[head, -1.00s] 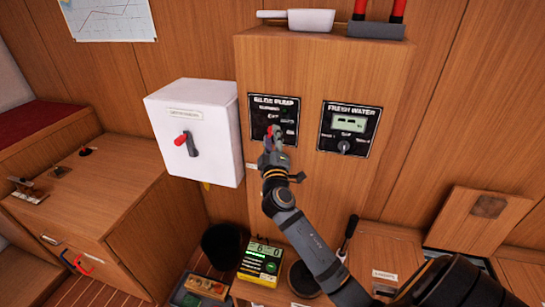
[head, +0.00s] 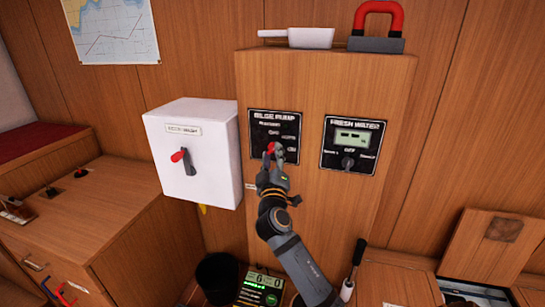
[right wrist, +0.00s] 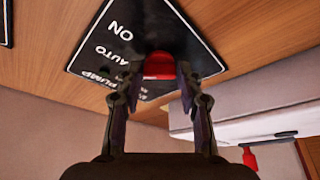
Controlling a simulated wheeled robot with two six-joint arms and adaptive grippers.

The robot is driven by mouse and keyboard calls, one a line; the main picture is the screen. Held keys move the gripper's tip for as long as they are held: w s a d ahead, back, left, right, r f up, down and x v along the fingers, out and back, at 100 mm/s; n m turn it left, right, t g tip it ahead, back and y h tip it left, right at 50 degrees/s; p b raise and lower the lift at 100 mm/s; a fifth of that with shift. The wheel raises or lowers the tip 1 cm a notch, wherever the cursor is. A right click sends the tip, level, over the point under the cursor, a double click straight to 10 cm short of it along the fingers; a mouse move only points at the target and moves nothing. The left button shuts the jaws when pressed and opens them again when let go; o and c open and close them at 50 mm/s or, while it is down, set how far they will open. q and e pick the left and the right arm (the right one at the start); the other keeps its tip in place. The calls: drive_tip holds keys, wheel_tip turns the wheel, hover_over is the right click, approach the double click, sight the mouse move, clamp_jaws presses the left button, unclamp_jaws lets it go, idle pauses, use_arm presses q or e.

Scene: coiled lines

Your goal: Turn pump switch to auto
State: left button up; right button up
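The black bilge pump panel (head: 274,136) is on the front of the wooden cabinet, with white lettering. Its red switch knob (right wrist: 160,66) shows in the right wrist view between my right fingers, near the words ON and AUTO. My right gripper (head: 273,158) is at the lower part of the panel, and it also shows in the right wrist view (right wrist: 160,82). Its two fingers stand apart on either side of the knob; firm contact is not visible. The fingers partly hide the knob, so its setting cannot be told. My left gripper is not in view.
A fresh water panel (head: 352,145) is just right of the bilge pump panel. A white box (head: 193,155) with a red-tipped lever projects from the wall at left.

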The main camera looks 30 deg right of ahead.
drive_tip(key=o, duration=0.3)
drive_tip(key=v, duration=0.7)
drive_tip(key=shift+s+a, duration=0.15)
drive_tip(key=shift+s, duration=0.1)
